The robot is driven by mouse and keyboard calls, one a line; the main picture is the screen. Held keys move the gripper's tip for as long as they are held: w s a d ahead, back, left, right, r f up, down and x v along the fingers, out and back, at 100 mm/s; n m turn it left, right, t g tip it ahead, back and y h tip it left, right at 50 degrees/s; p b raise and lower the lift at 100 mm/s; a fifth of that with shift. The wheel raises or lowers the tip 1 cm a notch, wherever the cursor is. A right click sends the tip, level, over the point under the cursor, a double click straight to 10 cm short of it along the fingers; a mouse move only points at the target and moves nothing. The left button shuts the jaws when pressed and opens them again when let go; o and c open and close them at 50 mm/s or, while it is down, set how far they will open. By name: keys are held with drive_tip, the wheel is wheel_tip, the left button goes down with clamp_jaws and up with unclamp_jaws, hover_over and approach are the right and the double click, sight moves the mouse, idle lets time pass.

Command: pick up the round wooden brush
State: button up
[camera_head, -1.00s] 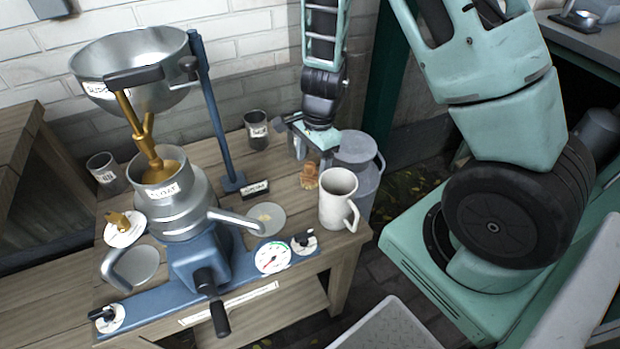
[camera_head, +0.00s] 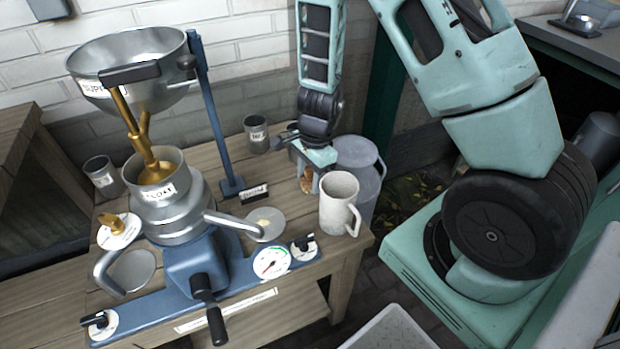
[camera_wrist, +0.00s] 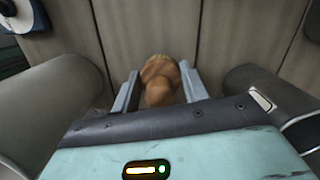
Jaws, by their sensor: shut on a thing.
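The round wooden brush (camera_head: 306,181) stands on the wooden table behind the white mug, partly hidden by my gripper. In the wrist view the brush (camera_wrist: 160,78) shows its brown wooden top between the two fingers. My gripper (camera_head: 309,180) is lowered over the brush and shut on it. In the wrist view the fingers (camera_wrist: 159,90) flank the brush on its left and right sides. The brush's underside is hidden, and I cannot tell whether it touches the table.
A white mug (camera_head: 339,205) stands just in front of my gripper. A grey metal can (camera_head: 361,165) is close behind on the right. A dark cup (camera_head: 256,134) stands at the back. The blue and silver separator machine (camera_head: 180,210) fills the table's left side.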

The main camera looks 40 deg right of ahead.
wheel_tip(320, 180, up, 10)
drive_tip(key=p, duration=0.4)
drive_tip(key=shift+r, duration=0.1)
wheel_tip(320, 180, up, 7)
drive_tip(key=p, duration=0.7)
drive_tip(key=n+g+h+p, duration=0.1)
drive_tip(key=n+p, duration=0.3)
drive_tip(key=n, duration=1.4)
approach(309, 169)
wheel_tip(309, 169, up, 6)
drive_tip(key=p, duration=0.4)
wheel_tip(309, 169, down, 7)
drive_tip(key=b, duration=0.4)
drive_tip(key=shift+w, duration=0.3)
drive_tip(key=shift+d+r, duration=0.1)
